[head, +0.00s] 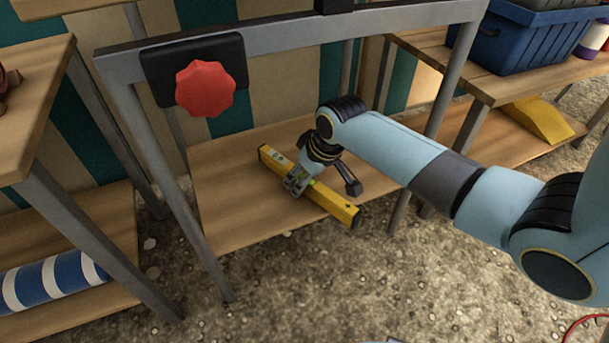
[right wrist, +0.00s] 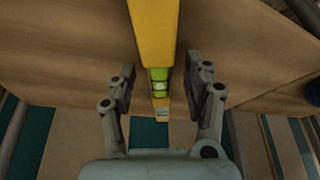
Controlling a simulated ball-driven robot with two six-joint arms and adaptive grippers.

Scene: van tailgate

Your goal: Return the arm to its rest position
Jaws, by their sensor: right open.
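My right arm reaches in from the right in the head view, down to a low wooden shelf (head: 232,203). My right gripper (head: 293,186) is at a yellow spirit level (head: 333,203) that lies on this shelf. In the right wrist view the gripper (right wrist: 160,88) is open, with one finger on each side of the level (right wrist: 153,32) and a gap on both sides. The level's green vial (right wrist: 159,82) shows between the fingers. My left gripper is in neither view.
A grey metal frame (head: 290,38) with a red knob (head: 205,88) stands above the shelf. A blue crate (head: 532,38) sits on a bench at the right, with a yellow wedge (head: 538,120) below. A blue-and-white striped roll (head: 52,282) lies at lower left.

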